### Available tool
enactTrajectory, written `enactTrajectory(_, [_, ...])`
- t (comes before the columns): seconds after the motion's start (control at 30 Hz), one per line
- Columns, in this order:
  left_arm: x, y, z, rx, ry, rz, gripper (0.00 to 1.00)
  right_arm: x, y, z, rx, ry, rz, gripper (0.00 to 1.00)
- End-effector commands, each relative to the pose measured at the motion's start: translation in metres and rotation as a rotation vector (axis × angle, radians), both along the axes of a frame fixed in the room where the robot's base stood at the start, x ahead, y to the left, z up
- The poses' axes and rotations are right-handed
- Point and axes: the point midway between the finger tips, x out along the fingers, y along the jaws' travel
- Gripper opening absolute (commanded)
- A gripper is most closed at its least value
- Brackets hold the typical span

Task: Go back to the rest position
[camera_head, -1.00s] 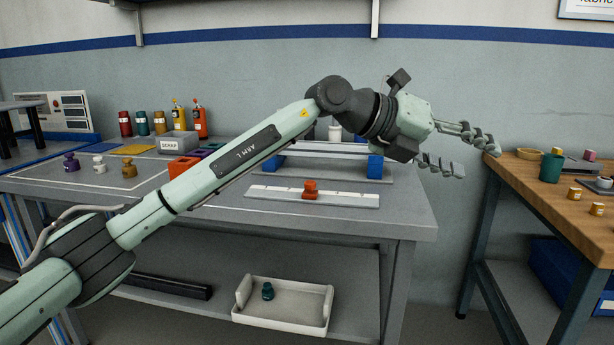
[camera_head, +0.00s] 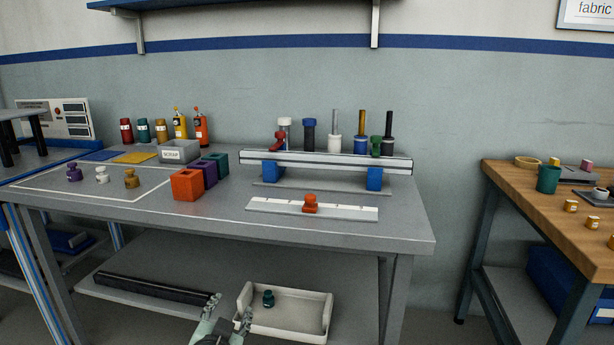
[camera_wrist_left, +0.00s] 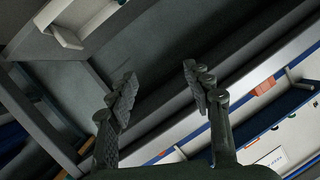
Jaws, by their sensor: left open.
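My left gripper (camera_head: 228,312) shows at the bottom of the head view, low in front of the grey workbench (camera_head: 330,232). Its two fingers are apart with nothing between them. In the left wrist view the open fingers (camera_wrist_left: 160,95) point at the dark underside and frame of furniture, with no object between them. Only the gripper end of the left arm shows in the head view. My right gripper is not in view.
A white tray (camera_head: 240,305) with a dark teal weight (camera_head: 268,298) lies on the lower shelf beside the left gripper. A black bar (camera_head: 150,286) lies left of it. A wooden table (camera_head: 550,205) stands at right, with a floor gap between.

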Motion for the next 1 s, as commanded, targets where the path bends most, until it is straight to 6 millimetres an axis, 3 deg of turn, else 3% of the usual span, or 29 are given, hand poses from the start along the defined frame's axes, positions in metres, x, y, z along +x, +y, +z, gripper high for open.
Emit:
enactTrajectory(0.03, [-0.022,0.016,-0.030,-0.018,0.093,0.038,0.51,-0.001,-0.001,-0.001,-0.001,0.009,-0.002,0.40])
enactTrajectory(0.1, [-0.054,0.035,-0.069,-0.039,0.221,0.089,0.51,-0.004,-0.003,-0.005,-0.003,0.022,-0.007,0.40])
enactTrajectory(0.17, [-0.085,0.050,-0.100,-0.057,0.331,0.128,0.51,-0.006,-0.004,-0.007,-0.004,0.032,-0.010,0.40])
enactTrajectory(0.3, [-0.167,0.079,-0.160,-0.093,0.585,0.205,0.51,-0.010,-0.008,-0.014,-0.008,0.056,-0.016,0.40])
enactTrajectory(0.4, [-0.224,0.093,-0.189,-0.115,0.745,0.244,0.51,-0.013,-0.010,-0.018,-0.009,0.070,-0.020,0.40])
enactTrajectory(0.53, [-0.281,0.103,-0.210,-0.135,0.895,0.274,0.51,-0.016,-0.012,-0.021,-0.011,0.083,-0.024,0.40])
enactTrajectory(0.6, [-0.299,0.106,-0.215,-0.142,0.944,0.283,0.51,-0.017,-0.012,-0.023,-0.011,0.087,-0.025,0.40])
enactTrajectory(0.7, [-0.313,0.107,-0.219,-0.147,0.978,0.289,0.51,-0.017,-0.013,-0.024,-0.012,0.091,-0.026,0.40])
enactTrajectory(1.0, [-0.315,0.108,-0.219,-0.148,0.984,0.290,0.51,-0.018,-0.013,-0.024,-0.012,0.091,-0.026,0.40])
